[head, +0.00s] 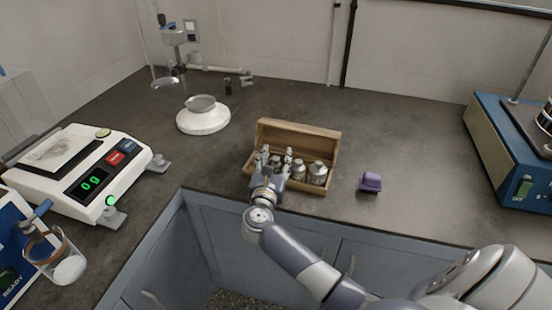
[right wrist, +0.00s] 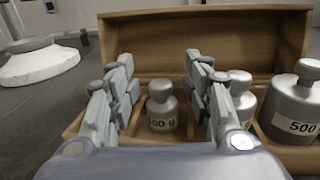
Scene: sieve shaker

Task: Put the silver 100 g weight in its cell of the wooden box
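The silver 100 g weight (right wrist: 162,108) stands upright inside the wooden box (head: 298,132), its label facing the right wrist camera. It appears to sit in a cell towards the box's left; the cell's edges are partly hidden by my fingers. My right gripper (head: 275,155) reaches into the box from the front. In the right wrist view, the right gripper (right wrist: 163,88) has its fingers spread on either side of the weight, with a visible gap on both sides. My left gripper is not in view.
Larger silver weights, one marked 500 (right wrist: 295,105), stand in cells to the right. A purple block (head: 370,182) lies right of the box. A balance reading 0 g (head: 80,170) is at left, a white round stand (head: 203,121) behind, a blue machine (head: 510,150) at right.

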